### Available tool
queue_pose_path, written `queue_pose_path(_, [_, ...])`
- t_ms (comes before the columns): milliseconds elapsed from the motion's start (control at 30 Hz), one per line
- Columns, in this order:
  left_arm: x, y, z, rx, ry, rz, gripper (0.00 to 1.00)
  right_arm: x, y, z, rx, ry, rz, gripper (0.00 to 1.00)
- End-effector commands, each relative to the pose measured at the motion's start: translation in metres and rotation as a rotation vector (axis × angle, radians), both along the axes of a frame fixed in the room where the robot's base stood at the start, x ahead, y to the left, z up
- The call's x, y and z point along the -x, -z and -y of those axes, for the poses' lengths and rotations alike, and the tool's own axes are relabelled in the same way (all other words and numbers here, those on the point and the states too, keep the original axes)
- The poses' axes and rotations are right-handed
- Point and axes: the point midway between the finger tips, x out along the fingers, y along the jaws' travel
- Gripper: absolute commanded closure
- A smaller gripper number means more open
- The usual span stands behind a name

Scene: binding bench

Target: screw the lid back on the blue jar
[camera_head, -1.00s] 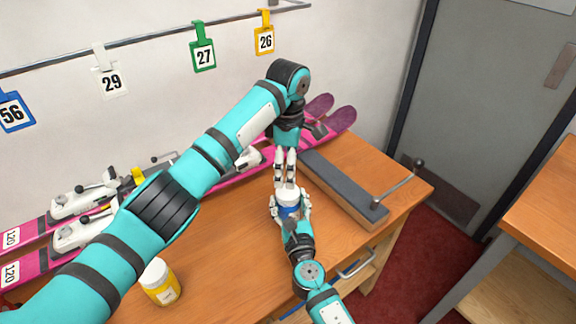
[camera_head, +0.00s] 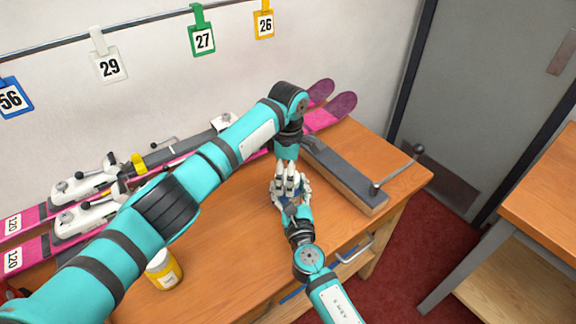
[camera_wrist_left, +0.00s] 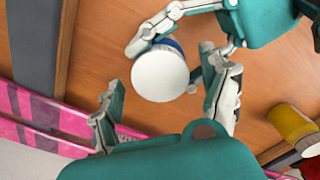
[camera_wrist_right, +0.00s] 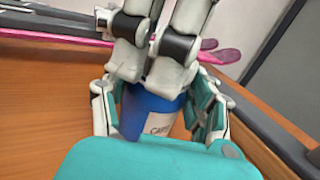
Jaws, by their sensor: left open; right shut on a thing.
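The blue jar (camera_wrist_right: 150,112) stands between the fingers of my right gripper (camera_wrist_right: 155,108), which is shut on its sides. In the left wrist view the white lid (camera_wrist_left: 160,73) sits over the jar's mouth, with a strip of blue jar (camera_wrist_left: 174,45) behind it. Whether the lid is threaded cannot be told. My left gripper (camera_head: 289,188) points down over the jar from above. Its fingers are open and spread to either side of the lid in the left wrist view (camera_wrist_left: 165,105). In the right wrist view they hide the lid.
A yellow jar (camera_head: 163,271) with a white lid stands at the bench's front left. Pink skis (camera_head: 335,112) with bindings lie along the back. A dark-topped block (camera_head: 345,175) with a handle lies to the right. Bare wood (camera_head: 225,235) surrounds the jar.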

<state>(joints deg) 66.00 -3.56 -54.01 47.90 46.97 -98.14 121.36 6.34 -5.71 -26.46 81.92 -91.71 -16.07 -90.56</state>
Motion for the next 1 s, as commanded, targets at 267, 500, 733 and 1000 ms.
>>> queue_pose_path(267, [0.0001,0.0014,-0.0002,0.0,0.0,0.0,0.2,-0.0001,-0.0002,0.0,0.0,0.0,0.0,1.0])
queue_pose_path(500, [0.0001,0.0011,-0.0001,0.0,0.0,0.0,0.5,-0.0001,-0.0002,0.0001,0.0,0.0,0.0,1.0])
queue_pose_path(733, [0.0001,0.001,0.0001,0.0,0.0,-0.001,0.8,-0.0001,-0.0003,0.0001,0.0,0.0,0.0,1.0])
queue_pose_path(1000, [0.0007,0.0012,0.0007,0.001,0.224,-0.001,0.81,-0.0002,-0.0003,0.0002,0.0,0.0,0.0,1.0])
